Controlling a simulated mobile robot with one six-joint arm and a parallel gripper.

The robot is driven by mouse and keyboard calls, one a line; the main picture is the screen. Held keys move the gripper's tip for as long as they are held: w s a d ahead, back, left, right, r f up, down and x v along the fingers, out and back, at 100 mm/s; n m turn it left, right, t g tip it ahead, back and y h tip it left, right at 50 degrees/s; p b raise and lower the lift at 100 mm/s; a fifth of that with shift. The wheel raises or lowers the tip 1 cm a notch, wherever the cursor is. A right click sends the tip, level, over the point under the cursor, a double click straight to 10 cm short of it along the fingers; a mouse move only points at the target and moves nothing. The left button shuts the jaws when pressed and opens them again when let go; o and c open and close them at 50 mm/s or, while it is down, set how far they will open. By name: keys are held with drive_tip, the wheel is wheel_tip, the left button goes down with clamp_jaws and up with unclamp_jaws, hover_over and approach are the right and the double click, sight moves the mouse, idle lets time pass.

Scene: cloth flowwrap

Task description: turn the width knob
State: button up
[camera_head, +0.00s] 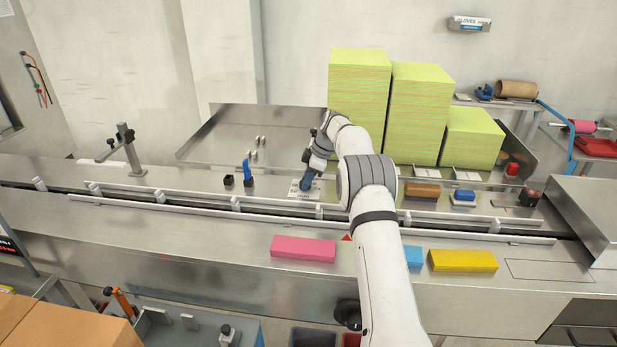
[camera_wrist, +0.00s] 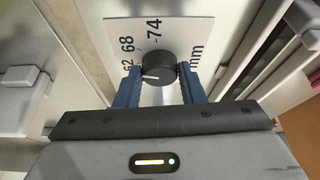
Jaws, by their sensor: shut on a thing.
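The width knob (camera_wrist: 158,65) is a round black knob with a white mark on its face that points left in the wrist view. It sits on a white scale plate (camera_wrist: 183,32) with the printed numbers 62, 68 and 74 and "mm". My gripper (camera_wrist: 159,73) has its two blue fingers on either side of the knob and is shut on it. In the head view my gripper (camera_head: 305,184) is at the white plate (camera_head: 296,194) behind the conveyor rails, and the knob is hidden there by the fingers.
White guide rails (camera_head: 185,203) run along the steel conveyor. A blue upright part (camera_head: 246,172) and a small black block (camera_head: 229,180) stand left of my gripper. Tall yellow-green stacks (camera_head: 360,95) stand behind. Pink (camera_head: 303,249) and yellow (camera_head: 462,261) blocks lie in front.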

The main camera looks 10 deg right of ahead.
drive_tip(key=n+p, duration=0.1)
drive_tip(key=n+g+p, duration=0.1)
drive_tip(key=p, duration=0.1)
drive_tip(key=n+p, duration=0.1)
drive_tip(key=shift+w+r+n+p, duration=0.1)
drive_tip(key=shift+r+n+p, duration=0.15)
drive_tip(key=shift+n+p, duration=0.1)
drive_tip(key=n+g+p, duration=0.1)
drive_tip(key=p, duration=0.2)
drive_tip(key=shift+f+n, duration=0.15)
drive_tip(key=shift+n, duration=0.1)
drive_tip(key=shift+f+n+p, duration=0.2)
drive_tip(key=shift+n+p, duration=0.3)
drive_tip(key=shift+p, duration=0.4)
drive_tip(key=o, duration=1)
drive_tip(key=shift+r, duration=0.15)
